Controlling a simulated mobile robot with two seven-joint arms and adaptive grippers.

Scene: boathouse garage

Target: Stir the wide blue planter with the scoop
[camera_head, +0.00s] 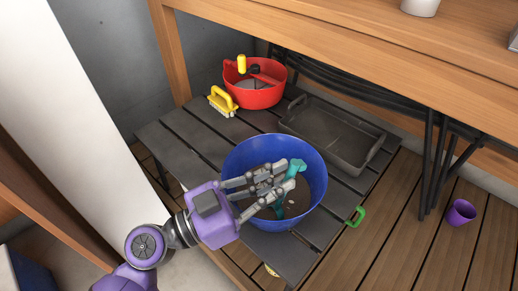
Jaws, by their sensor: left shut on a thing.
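The wide blue planter (318,175) stands on a low dark slatted table (205,143). Brownish contents show at its bottom. My left gripper (283,180) is over and partly inside the planter, shut on the teal scoop (297,166). The scoop's teal end sticks up past the fingers, and its lower part reaches down into the planter. The fingers hide part of the scoop, and I cannot tell how deep its tip sits. My right gripper is not in view.
A red tub (262,96) with tools in it and a yellow brush (222,102) stand behind the planter. A grey tray (330,133) lies behind right. A green-handled item (356,216) is at the table's right edge. A purple cup (460,213) stands on the floor. A wooden bench (400,60) overhangs the back.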

